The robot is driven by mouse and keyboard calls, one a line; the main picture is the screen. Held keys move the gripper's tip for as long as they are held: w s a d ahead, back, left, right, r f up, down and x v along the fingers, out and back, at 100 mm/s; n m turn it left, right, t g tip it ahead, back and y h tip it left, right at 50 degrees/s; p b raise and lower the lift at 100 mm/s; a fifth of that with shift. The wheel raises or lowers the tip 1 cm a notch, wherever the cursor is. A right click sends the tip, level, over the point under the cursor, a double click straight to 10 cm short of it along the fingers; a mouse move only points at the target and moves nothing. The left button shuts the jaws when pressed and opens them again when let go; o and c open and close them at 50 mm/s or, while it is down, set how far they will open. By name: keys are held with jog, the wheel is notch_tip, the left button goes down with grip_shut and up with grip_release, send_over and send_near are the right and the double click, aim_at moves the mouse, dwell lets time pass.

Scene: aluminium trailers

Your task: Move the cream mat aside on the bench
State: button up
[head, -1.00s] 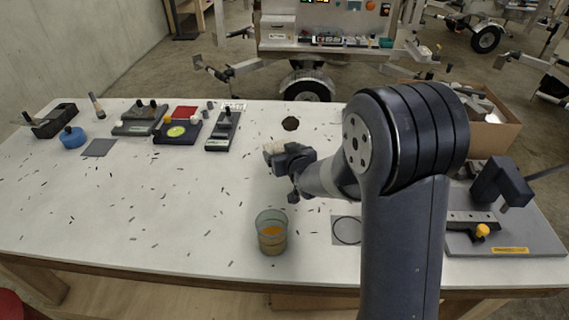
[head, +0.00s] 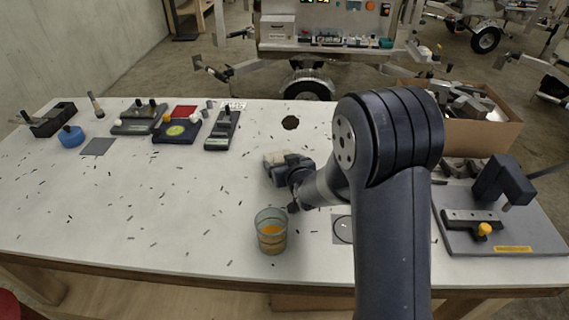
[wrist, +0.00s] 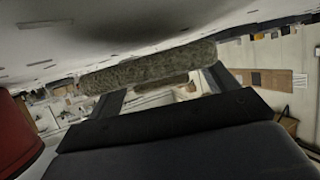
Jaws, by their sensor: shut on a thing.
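The cream mat (head: 276,157) shows in the head view as a small pale patch at the tip of my gripper, near the middle of the white bench (head: 190,215). My gripper (head: 284,167) is shut on it and partly hides it. In the wrist view the mat (wrist: 150,68) is a mottled, thick strip seen edge-on, lying across my gripper (wrist: 165,88) between the two dark fingers. I cannot tell whether the mat touches the bench.
A glass with orange contents (head: 271,231) stands just in front of my gripper. A grey fixture (head: 500,220) and cardboard box (head: 480,135) are at right. Several small devices line the back left; the left-middle bench holds only dark flecks.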

jog(key=shift+f, duration=0.25)
jog(key=shift+s, duration=0.1)
jog(key=o, duration=0.9)
jog(key=shift+s+f, duration=0.1)
jog(key=shift+f, duration=0.1)
jog(key=shift+r, duration=0.15)
jog(key=shift+r+p, duration=0.55)
jog(key=shift+p, duration=0.35)
jog(key=b+v, duration=0.1)
jog(key=v, duration=1)
jog(key=shift+s+d+r, duration=0.2)
jog(key=shift+s+r, duration=0.05)
jog(key=shift+r, duration=0.05)
